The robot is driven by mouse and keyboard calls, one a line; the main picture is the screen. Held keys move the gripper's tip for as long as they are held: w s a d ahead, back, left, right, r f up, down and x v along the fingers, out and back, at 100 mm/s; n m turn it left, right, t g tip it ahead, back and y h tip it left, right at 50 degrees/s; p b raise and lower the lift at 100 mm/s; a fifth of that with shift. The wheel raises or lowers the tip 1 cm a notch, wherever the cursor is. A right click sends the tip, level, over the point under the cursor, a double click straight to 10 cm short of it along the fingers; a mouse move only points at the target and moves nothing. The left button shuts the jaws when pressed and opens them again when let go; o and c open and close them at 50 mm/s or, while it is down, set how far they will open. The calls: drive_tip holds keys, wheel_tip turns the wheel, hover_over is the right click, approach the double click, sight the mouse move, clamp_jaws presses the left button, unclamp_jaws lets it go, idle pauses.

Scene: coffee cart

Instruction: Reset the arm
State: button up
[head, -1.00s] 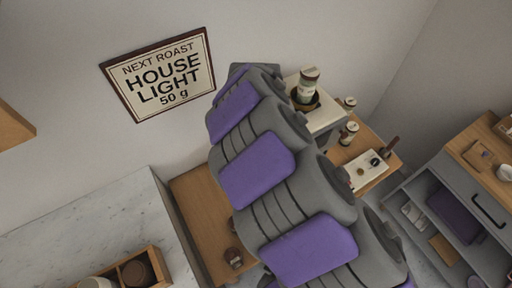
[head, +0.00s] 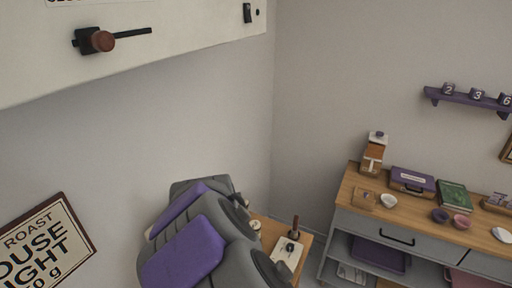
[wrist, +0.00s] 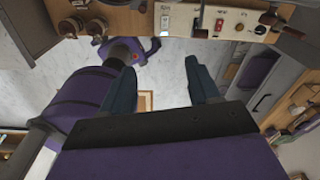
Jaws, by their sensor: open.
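My gripper shows in the wrist view (wrist: 160,88). Its two dark blue-grey fingers stand wide apart with nothing between them, and a pale marbled floor or surface shows beyond. In the head view my grey and purple arm rises at the lower middle and hides part of the wooden surface behind it. My gripper cannot be made out in the head view.
A grey cabinet (head: 352,225) with a wooden top stands at the right, holding a purple box (head: 413,181), bowls and a green book (head: 453,194). A purple shelf (head: 468,99) with numbered cups hangs above. A sign (head: 45,248) hangs at lower left.

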drive_tip(key=s+d+r+n+g+b, duration=0.1)
drive_tip(key=s+d+n, duration=0.3)
drive_tip(key=d, duration=0.3)
drive_tip(key=s+d+r+n+b, duration=0.15)
drive_tip(key=s+d+n, duration=0.25)
drive_tip(key=d, duration=0.4)
drive_tip(key=s+d+f+n+b, duration=0.1)
drive_tip(key=s+d+n, duration=0.2)
drive_tip(key=s+n, duration=0.3)
drive_tip(key=s+d+f+n+g+b, duration=0.1)
drive_tip(key=s+d+n, duration=0.3)
drive_tip(key=s+n, duration=0.2)
drive_tip(key=shift+s+d+f+n+y+b, duration=0.15)
drive_tip(key=shift+s+n+y+b, duration=0.2)
drive_tip(key=shift+s, duration=0.75)
